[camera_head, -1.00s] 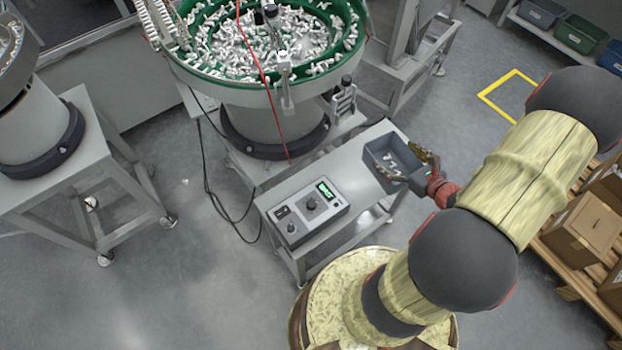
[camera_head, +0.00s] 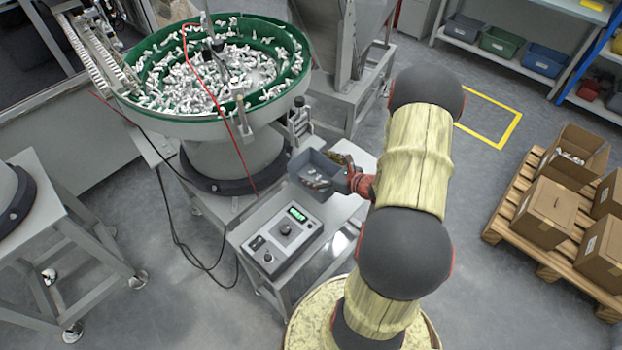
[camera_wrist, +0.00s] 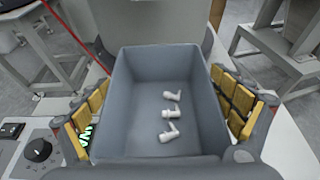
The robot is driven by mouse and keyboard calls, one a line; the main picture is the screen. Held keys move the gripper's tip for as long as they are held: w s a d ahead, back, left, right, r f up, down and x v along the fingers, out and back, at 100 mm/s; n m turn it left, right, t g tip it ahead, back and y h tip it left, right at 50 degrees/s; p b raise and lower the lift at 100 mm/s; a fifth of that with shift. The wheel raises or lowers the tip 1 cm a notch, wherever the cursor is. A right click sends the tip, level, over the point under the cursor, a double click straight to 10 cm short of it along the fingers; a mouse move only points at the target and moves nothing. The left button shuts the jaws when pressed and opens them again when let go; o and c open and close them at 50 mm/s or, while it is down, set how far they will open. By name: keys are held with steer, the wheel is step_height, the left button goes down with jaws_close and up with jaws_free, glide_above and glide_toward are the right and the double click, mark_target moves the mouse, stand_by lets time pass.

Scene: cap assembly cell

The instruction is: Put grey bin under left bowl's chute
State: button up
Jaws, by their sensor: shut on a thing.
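The grey bin (camera_head: 312,180) is a blue-grey open box with a few small white parts lying in it. My gripper (camera_head: 354,181) is shut on the bin, at its right side in the head view. In the wrist view, the yellow-padded fingers of my gripper (camera_wrist: 160,108) flank the bin (camera_wrist: 122,105). The bin overlaps the far left edge of the grey table; the gap below it is hard to judge. A green-rimmed bowl (camera_head: 291,90) full of white parts stands behind and left of it. A metal fitting, possibly a chute (camera_head: 299,122), hangs at the bowl's right side.
A control box (camera_head: 278,238) with a green display sits on the grey table (camera_head: 345,205), close to the bin. Another machine's round base (camera_head: 18,200) shows at the left edge. Cartons stand on a pallet (camera_head: 525,250) at right. Cables hang left of the table.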

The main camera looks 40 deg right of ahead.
mark_target(311, 174)
steer(key=w+f, duration=0.1)
steer(key=f, duration=0.1)
steer(key=w+d+f+b, duration=0.1)
steer(key=w+f, duration=0.1)
steer(key=shift+f, duration=0.1)
steer(key=shift+w+d+f+b, duration=0.15)
steer(key=shift+f+b, duration=0.45)
steer(key=shift+f, duration=0.3)
steer(key=shift+w+a+f+b, duration=0.1)
steer(key=shift+w+f+b, duration=0.05)
steer(key=shift+f+b, duration=0.6)
steer(key=shift+f, duration=0.15)
steer(key=shift+f, duration=0.15)
steer(key=o, duration=1.3)
steer(key=shift+o, duration=0.2)
